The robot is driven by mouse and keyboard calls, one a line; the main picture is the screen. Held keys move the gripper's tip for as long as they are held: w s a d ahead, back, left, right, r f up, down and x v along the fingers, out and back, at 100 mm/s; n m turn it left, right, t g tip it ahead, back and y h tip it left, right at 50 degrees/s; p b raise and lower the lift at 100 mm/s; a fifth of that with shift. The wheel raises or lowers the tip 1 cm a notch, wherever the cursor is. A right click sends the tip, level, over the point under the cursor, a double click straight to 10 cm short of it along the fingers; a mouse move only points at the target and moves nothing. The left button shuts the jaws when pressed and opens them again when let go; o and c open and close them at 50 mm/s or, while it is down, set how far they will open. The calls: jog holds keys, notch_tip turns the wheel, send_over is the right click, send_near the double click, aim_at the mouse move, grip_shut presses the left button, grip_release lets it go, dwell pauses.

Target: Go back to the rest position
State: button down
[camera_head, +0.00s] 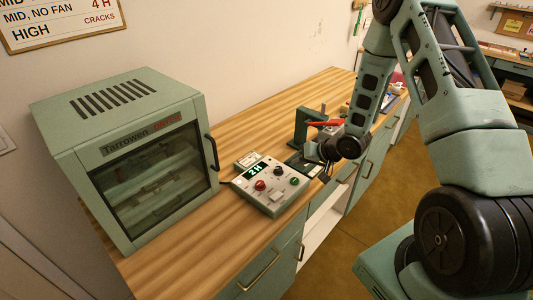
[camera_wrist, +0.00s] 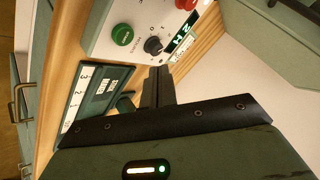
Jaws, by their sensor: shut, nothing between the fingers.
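My gripper (camera_head: 326,174) is low over the wooden bench, just right of the grey control box (camera_head: 270,186). In the wrist view my gripper's dark fingers (camera_wrist: 158,75) are shut together with nothing between them. They point towards the control box (camera_wrist: 125,15), which has a red button, a black knob, a green button and a lit display reading "2 H". I cannot tell whether the fingertips touch the box. A dark green numbered panel (camera_wrist: 92,92) lies beside the fingers in the wrist view; my gripper's body hides part of that area.
A green glass-fronted cabinet (camera_head: 130,150) stands on the bench (camera_head: 195,235) left of the control box. A green stand (camera_head: 302,125) and a red item (camera_head: 325,124) are close behind my gripper. Drawer handles (camera_head: 262,272) project from the bench front. Open floor (camera_head: 355,240) lies right.

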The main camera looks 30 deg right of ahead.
jog(key=s+a+r+n+g+h+b, duration=0.1)
jog(key=s+a+r+n+g+b, duration=0.2)
jog(key=a, duration=0.5)
jog(key=s+a+r+n+h+b, duration=0.1)
jog(key=s+a+r+n, duration=0.1)
jog(key=a+r, duration=0.5)
jog(key=s+a+r+n+g+b, duration=0.1)
jog(key=s+a, duration=0.3)
jog(key=s, duration=0.4)
jog(key=s+a+r+n+g+h+b, duration=0.1)
jog(key=s+a+n+g, duration=0.1)
jog(key=s, duration=0.6)
jog(key=s+a+r+n+g+b, duration=0.2)
jog(key=s+a, duration=0.3)
jog(key=s, duration=0.3)
jog(key=shift+s+a+n, duration=0.25)
jog(key=shift+a+n, duration=0.15)
jog(key=shift+n, duration=0.4)
